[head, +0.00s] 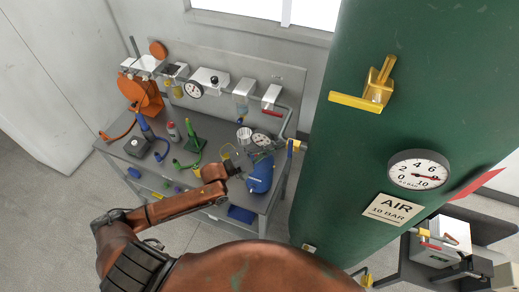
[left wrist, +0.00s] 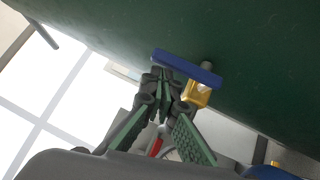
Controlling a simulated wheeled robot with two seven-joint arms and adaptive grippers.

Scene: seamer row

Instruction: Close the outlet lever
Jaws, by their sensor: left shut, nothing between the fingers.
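A blue lever (left wrist: 187,68) sits on a brass valve (left wrist: 196,94) beside the green tank (left wrist: 215,35) in the left wrist view. In the head view, a small blue and yellow fitting (head: 296,145) shows at the left edge of the tank (head: 345,190), mostly seen from the side. My left gripper (head: 238,169) is shut and empty, left of the tank in the head view. In the left wrist view, its fingertips (left wrist: 163,82) are close to the left half of the blue lever; whether they touch cannot be told. My right gripper is out of view.
A yellow-handled valve (head: 363,98), a gauge (head: 418,170) and an AIR 10 BAR label (head: 392,210) are on the tank. A grey workbench (head: 125,157) with several tools and a blue vise-like object (head: 262,176) lies behind my left arm. Floor is clear at left.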

